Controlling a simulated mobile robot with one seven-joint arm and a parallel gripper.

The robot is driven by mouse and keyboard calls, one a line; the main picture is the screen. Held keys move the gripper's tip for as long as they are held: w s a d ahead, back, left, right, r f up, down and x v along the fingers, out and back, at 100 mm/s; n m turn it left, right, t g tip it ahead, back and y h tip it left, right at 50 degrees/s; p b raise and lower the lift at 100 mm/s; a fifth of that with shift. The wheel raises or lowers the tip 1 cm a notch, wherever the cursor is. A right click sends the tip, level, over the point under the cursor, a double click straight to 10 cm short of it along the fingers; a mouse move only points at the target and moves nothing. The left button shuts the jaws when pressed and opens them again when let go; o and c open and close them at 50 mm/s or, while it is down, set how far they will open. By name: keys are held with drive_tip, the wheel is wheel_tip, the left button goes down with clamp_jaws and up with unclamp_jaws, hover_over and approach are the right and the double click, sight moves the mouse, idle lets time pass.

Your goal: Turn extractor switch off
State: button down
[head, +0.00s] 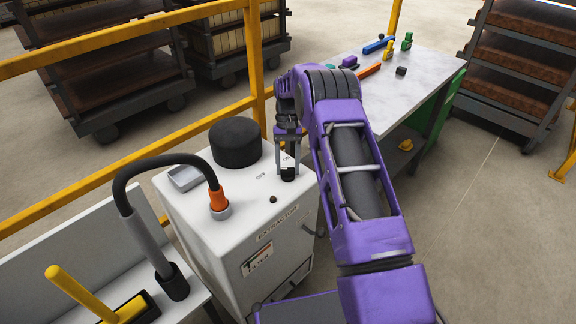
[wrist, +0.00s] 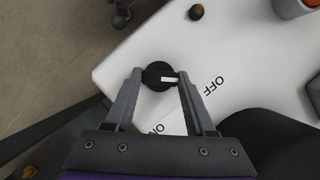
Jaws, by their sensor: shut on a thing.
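The extractor (head: 200,215) is a white cabinet labelled EXTRACTOR on its front. Its switch is a round black knob (wrist: 154,75) on the top, and it also shows in the head view (head: 288,174). A white pointer line on the knob points right in the wrist view, towards the OFF label (wrist: 213,86). The ON label (wrist: 158,128) lies below the knob there and is partly covered by my gripper. My gripper (wrist: 159,73) reaches down onto the knob, with one finger on each side, and is shut on it.
A black cylinder (head: 235,143), an orange hose fitting (head: 218,198) and a small dark button (head: 273,199) are on the cabinet top. A yellow railing (head: 130,119) runs behind. A work table (head: 425,75) with several coloured parts stands beyond my arm.

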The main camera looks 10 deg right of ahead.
idle(0.4)
drive_tip(key=shift+c, duration=1.2)
unclamp_jaws()
drive_tip(key=p+v, duration=0.1)
drive_tip(key=v, duration=1.1)
drive_tip(key=shift+p, duration=0.35)
drive_tip(key=shift+s, duration=0.15)
